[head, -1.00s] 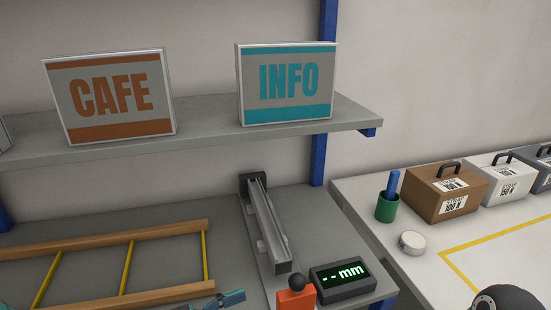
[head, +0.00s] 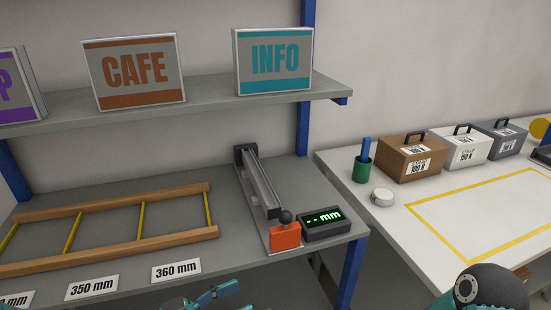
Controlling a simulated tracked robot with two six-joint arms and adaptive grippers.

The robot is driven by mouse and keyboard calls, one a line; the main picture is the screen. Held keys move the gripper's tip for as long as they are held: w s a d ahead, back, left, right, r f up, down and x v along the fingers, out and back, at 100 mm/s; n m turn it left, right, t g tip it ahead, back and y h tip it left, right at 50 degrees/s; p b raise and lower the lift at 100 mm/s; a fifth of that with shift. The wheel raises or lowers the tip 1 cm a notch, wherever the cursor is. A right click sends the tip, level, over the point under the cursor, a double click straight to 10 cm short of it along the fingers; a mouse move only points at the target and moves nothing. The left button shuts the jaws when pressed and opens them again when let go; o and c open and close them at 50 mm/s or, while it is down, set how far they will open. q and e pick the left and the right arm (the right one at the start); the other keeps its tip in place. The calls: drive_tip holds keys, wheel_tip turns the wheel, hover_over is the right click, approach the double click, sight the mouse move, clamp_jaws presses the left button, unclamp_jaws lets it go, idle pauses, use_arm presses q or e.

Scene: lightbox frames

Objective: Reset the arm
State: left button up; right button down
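My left gripper (head: 218,296) shows at the bottom edge of the head view, in front of the lower shelf. Only teal and dark parts of it are in the picture, and the rest is cut off. I cannot tell whether its fingers are open or shut, and I see nothing held. A rounded dark and teal link of my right arm (head: 488,288) shows at the lower right. My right gripper is out of the picture.
A wooden frame with yellow bars (head: 108,258) lies on the lower shelf. A measuring rail (head: 262,190) and a display (head: 323,223) stand right of it. CAFE (head: 135,70) and INFO (head: 273,62) lightboxes stand above. The right table (head: 480,225) has a clear yellow-outlined area.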

use_arm(q)
wheel_tip(320, 180, down, 20)
drive_tip(key=w+n+y+p, duration=0.1)
drive_tip(key=n+y+p, duration=0.1)
drive_tip(key=n+y, duration=0.55)
drive_tip(key=s+a+f+n+g+y, duration=0.4)
drive_tip(key=s+f+g, duration=0.3)
drive_tip(key=s+f, duration=0.5)
drive_tip(key=shift+s+a+f+g+p, duration=0.15)
drive_tip(key=shift+a+f+g+p, duration=0.05)
drive_tip(key=shift+a+g+p, duration=0.2)
